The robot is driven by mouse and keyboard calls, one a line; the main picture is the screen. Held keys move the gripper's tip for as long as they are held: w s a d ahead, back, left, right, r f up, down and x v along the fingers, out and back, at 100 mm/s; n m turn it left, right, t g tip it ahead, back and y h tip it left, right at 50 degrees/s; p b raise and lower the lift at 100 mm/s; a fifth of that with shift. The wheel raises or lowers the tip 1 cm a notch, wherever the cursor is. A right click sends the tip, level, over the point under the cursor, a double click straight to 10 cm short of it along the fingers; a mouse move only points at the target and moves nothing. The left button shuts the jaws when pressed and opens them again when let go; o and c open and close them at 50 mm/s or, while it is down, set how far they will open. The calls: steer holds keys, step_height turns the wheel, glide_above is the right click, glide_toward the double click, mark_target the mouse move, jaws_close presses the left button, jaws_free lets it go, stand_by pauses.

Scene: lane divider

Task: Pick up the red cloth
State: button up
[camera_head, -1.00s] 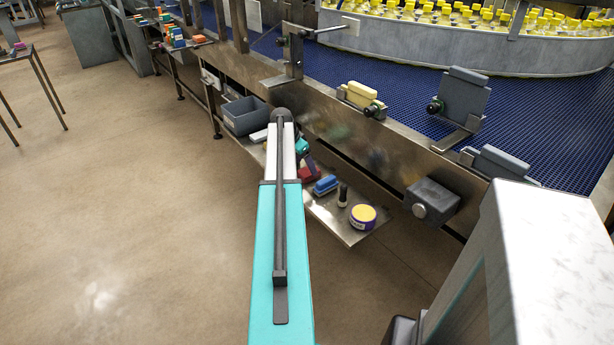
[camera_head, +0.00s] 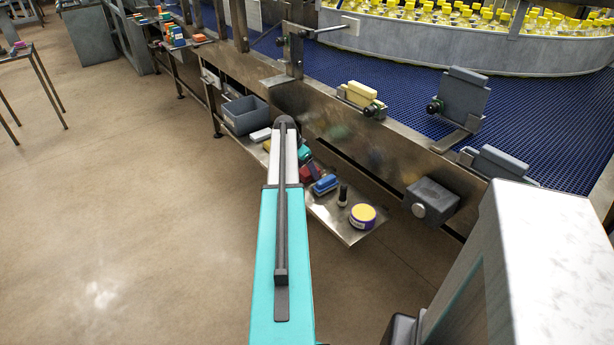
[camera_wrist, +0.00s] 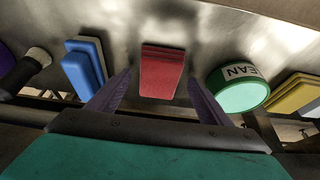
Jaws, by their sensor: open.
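The red cloth (camera_wrist: 161,72) is a folded, layered block lying on the metal shelf. In the wrist view it sits at the middle, just beyond and between the two fingers of my gripper (camera_wrist: 158,90). The fingers are apart with nothing between their tips, and a finger shows on each side of the cloth. In the head view the red cloth (camera_head: 311,173) is partly hidden behind my arm, and my gripper is mostly hidden there too.
On the metal shelf (camera_head: 338,224), a blue brush or sponge (camera_wrist: 85,68) lies left of the cloth and a green-lidded round tin (camera_wrist: 238,88) right of it. A dark bottle (camera_head: 343,195), a yellow-topped tub (camera_head: 362,216) and a grey bin (camera_head: 245,115) are nearby. The conveyor frame (camera_head: 395,150) overhangs.

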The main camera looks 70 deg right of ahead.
steer(key=shift+f, duration=0.25)
stand_by(0.4)
steer(key=shift+c, duration=0.2)
steer(key=c, duration=1.1)
